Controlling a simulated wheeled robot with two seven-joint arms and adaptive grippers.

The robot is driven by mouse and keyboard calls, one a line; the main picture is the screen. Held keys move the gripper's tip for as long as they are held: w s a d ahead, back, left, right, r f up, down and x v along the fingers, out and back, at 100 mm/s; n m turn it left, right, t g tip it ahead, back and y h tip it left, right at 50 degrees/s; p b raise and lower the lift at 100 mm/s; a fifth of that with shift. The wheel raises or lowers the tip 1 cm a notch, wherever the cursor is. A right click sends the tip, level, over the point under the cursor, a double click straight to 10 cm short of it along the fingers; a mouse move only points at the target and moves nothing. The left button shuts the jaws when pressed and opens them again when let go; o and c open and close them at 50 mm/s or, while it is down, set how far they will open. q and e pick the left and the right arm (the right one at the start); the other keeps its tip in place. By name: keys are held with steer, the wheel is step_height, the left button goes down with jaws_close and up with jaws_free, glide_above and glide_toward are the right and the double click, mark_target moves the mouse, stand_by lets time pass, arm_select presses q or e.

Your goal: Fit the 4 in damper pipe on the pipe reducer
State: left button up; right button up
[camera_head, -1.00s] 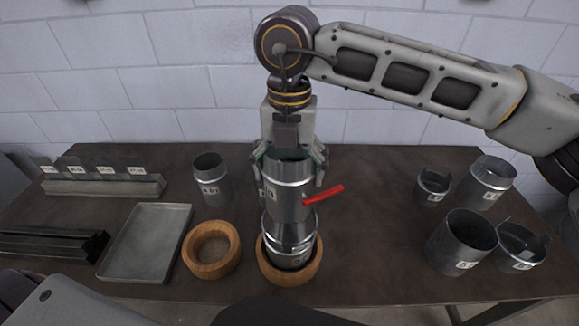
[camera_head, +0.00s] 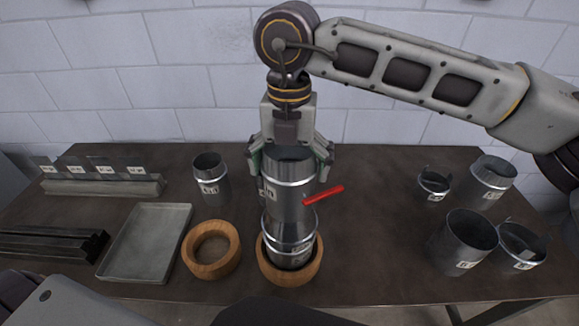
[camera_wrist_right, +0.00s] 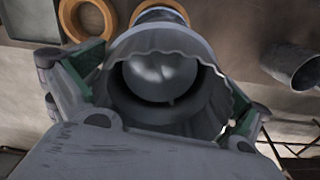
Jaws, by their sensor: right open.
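The damper pipe (camera_head: 289,200), a grey metal tube with a red handle (camera_head: 323,195), stands upright on the pipe reducer (camera_head: 288,238) in the head view. The reducer sits in a round wooden ring (camera_head: 308,271). My right gripper (camera_head: 291,160) is open above and around the pipe's upper end, its fingers spread on both sides. In the right wrist view the open mouth of the pipe (camera_wrist_right: 165,115) lies between the two fingers, with a round plate inside. The seam between pipe and reducer is too small to judge the depth of fit. My left gripper is not in view.
An empty wooden ring (camera_head: 211,268) and a metal tray (camera_head: 125,270) lie to the left. A small pipe (camera_head: 210,187) stands behind them. Several metal pipes, including a wide one (camera_head: 458,245), stand at the right. The table between is clear.

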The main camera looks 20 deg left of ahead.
step_height(320, 180, up, 11)
steer(key=shift+r, duration=0.2)
stand_by(0.5)
stand_by(0.9)
